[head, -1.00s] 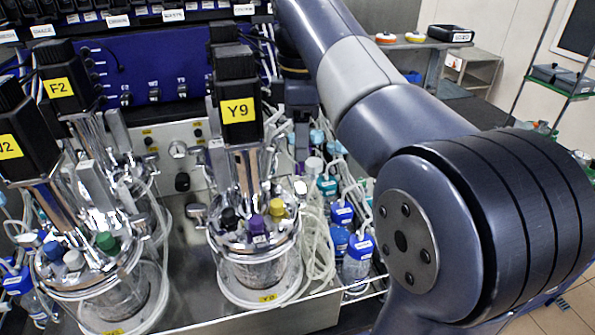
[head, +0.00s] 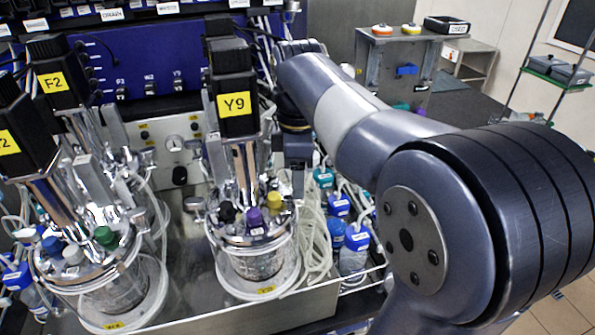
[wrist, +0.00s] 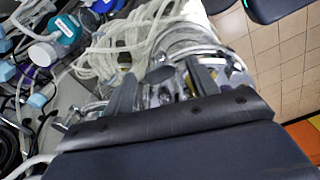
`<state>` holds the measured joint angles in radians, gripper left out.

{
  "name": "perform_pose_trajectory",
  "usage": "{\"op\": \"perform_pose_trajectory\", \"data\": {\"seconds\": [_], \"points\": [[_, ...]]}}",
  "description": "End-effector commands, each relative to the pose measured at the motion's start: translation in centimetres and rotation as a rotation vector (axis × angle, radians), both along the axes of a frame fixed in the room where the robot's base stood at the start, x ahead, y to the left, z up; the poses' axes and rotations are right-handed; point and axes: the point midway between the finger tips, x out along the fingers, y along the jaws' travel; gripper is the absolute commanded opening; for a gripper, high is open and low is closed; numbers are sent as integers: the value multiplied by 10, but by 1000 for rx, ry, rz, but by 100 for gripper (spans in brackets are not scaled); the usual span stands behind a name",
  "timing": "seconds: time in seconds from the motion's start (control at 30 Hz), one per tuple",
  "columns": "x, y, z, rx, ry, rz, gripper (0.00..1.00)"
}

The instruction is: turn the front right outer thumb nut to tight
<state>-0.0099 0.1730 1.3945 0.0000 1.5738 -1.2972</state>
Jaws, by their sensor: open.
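The front right vessel (head: 258,262), labelled Y9, stands on the steel bench under a black motor block (head: 230,85). Its clamped lid carries black, purple (head: 254,217) and yellow caps. A metal thumb nut (head: 193,203) sticks out at the vessel's left side. I cannot make out the outer thumb nut on the right. My gripper (wrist: 162,82) is open, with its two dark fingers apart over clear and metal vessel parts in the wrist view. What lies between the fingers is too blurred to tell. In the head view my gripper is behind and right of the motor block, mostly hidden.
Coiled clear tubing (head: 316,235) lies close at the vessel's right, also in the wrist view (wrist: 130,40). Blue-capped bottles (head: 354,250) stand beyond it. Another vessel (head: 110,285) with a green cap stands to the left. A grey cart (head: 400,55) stands at the back.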

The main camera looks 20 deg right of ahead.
Motion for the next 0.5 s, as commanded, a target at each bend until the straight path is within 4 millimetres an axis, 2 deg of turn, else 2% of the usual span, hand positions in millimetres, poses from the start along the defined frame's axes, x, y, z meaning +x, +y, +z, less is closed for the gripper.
{"op": "perform_pose_trajectory", "data": {"seconds": [0.07,0.5], "points": [[0,0,0,0,0,0,53],[0,0,0,0,0,0,17]]}}
